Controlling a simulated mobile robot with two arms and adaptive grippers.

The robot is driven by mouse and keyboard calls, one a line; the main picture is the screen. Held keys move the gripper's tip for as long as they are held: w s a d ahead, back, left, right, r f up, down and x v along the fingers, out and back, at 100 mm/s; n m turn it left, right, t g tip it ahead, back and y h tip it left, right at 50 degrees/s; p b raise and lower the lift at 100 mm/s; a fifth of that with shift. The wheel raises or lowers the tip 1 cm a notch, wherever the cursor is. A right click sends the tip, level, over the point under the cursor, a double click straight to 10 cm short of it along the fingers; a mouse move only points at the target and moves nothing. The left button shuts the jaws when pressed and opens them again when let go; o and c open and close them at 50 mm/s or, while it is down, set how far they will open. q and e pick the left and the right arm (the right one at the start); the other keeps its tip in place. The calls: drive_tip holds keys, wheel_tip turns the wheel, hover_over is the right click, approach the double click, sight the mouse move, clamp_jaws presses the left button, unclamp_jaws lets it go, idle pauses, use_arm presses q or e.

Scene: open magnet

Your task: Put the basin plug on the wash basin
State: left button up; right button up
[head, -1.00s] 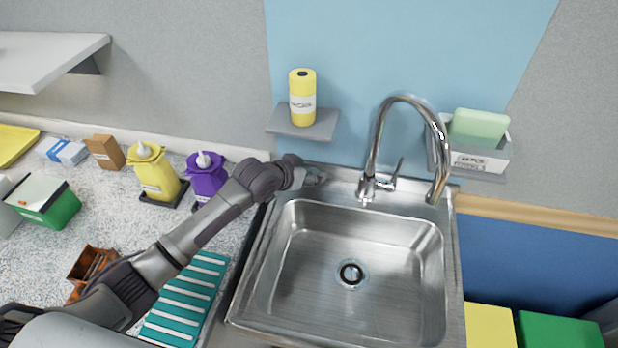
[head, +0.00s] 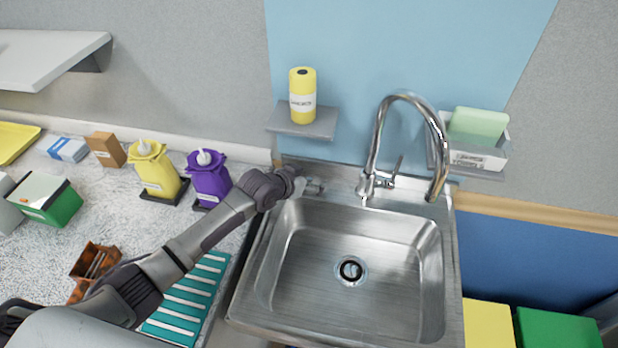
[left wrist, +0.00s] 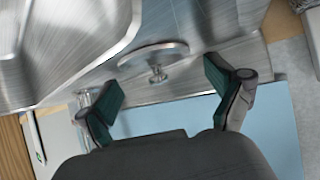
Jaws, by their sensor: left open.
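The wash basin (head: 340,235) is a steel sink with a dark round drain (head: 350,271) in its floor. In the left wrist view, the basin plug (left wrist: 152,52) is a shiny round disc with a small knob, on the steel rim of the wash basin (left wrist: 75,50). My left gripper (head: 313,187) is over the back left corner of the rim. It is open, and its two fingers (left wrist: 162,76) are on either side of the knob, with no grip on it visible. In the head view I cannot clearly make out the plug near the gripper. My right gripper is not in view.
A curved tap (head: 375,150) stands behind the basin, right of my left gripper. A small shelf with a yellow bottle (head: 302,95) hangs above it. Purple (head: 208,180) and yellow (head: 155,172) dispensers stand on the left counter. The basin bowl is empty.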

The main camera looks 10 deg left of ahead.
use_arm(q)
drive_tip(key=shift+r, duration=0.1)
drive_tip(key=shift+r, duration=0.3)
drive_tip(key=shift+s+a+r, duration=0.1)
drive_tip(key=shift+s+a, duration=0.05)
drive_tip(key=shift+s, duration=0.15)
drive_tip(key=v, duration=1.1)
drive_tip(key=shift+b, duration=0.4)
